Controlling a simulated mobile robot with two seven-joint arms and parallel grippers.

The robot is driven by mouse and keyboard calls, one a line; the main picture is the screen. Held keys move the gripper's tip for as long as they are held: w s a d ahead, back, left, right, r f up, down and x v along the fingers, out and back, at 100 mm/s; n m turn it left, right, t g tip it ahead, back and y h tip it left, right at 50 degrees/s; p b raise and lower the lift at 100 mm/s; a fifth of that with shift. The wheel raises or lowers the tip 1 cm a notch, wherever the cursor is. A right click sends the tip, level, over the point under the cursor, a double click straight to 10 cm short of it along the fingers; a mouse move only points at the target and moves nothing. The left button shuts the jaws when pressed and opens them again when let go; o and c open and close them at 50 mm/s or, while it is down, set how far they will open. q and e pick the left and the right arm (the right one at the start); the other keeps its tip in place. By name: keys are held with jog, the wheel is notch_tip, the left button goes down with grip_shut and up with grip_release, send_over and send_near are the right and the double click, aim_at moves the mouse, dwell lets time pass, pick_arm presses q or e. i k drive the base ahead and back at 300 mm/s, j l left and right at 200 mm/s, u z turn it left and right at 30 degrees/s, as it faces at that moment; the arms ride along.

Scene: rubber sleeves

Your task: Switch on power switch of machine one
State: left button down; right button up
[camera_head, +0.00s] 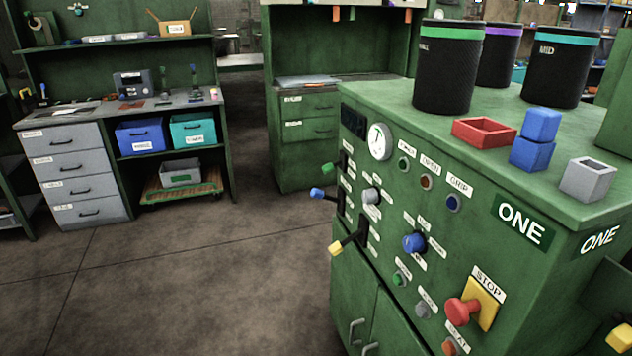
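Machine one (470,190) is the green cabinet on the right, marked with ONE signs (521,222). Its sloped front panel has a blue rotary knob (413,242) with small labels around it and a grey knob (371,196) further left. A red STOP button (462,310) sits on a yellow plate. Green (403,163), red (427,182) and blue (453,203) round buttons or lamps lie in a row above. The small labels are too blurred to tell which control is the power switch. Neither of my grippers is in view.
Levers with green (327,168), blue (317,193) and yellow (335,248) tips stick out from the panel's left edge. Black bins (449,75), a red tray (484,133) and blue blocks (533,140) stand on top. The floor (200,285) to the left is clear.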

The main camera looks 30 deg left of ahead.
aim_at(327, 168)
jog(key=z, duration=1.95)
jog(key=k+j, duration=0.1)
jog(key=j, duration=0.3)
jog(key=k+j, duration=0.1)
jog(key=j, duration=0.35)
jog(key=k+j, duration=0.15)
jog(key=j, duration=0.25)
jog(key=k+j, duration=0.1)
jog(key=j, duration=0.35)
jog(key=k+j, duration=0.1)
jog(key=j, duration=0.3)
jog(key=k+j, duration=0.1)
jog(key=j, duration=0.3)
jog(key=k+j, duration=0.15)
jog(key=j, duration=0.3)
jog(key=k+j, duration=0.1)
jog(key=j, duration=0.3)
